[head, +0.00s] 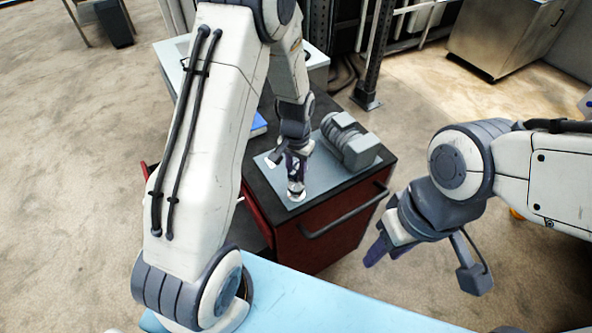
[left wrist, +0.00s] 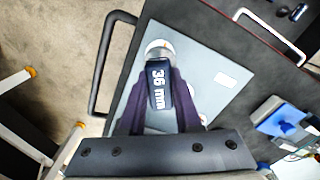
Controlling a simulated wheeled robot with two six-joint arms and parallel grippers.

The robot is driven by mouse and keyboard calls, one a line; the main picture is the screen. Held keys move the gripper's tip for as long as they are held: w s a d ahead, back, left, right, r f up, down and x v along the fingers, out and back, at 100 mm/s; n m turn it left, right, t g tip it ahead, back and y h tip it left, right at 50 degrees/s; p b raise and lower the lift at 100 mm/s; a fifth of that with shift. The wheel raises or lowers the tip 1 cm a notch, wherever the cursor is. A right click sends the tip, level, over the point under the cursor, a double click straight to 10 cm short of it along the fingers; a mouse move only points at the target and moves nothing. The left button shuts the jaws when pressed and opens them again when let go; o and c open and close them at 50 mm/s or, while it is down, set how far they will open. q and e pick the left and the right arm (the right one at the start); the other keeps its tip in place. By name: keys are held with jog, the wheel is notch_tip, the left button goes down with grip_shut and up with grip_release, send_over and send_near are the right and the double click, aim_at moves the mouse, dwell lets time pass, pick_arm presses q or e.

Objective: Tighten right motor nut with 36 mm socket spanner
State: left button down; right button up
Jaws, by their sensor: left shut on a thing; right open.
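My left gripper (head: 296,170) is over the grey mat on a workshop cabinet. It is shut on the 36 mm socket spanner, whose dark handle (left wrist: 158,88) shows white "36 mm" lettering in the left wrist view. The spanner's silvery end (left wrist: 159,48) is beyond the fingertips, and it also shows below the gripper in the head view (head: 295,190). I cannot tell if the spanner touches the mat. My right gripper (head: 376,250) is open and empty in front of the cabinet's right side. I cannot make out the right motor nut in either view.
The grey mat (head: 325,181) lies on the dark-topped red cabinet (head: 315,240). A grey ribbed machine block (head: 350,141) stands at its back right. A blue item (left wrist: 284,122) lies to the right in the left wrist view. A light blue surface (head: 310,302) is nearest me.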

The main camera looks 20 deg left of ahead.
pick_arm(q)
jog(key=shift+f+b, duration=0.9)
jog(key=shift+f, duration=0.4)
jog(key=m, duration=0.3)
jog(key=shift+m, duration=0.3)
jog(key=shift+m+p, duration=0.3)
jog(key=shift+m, duration=1.5)
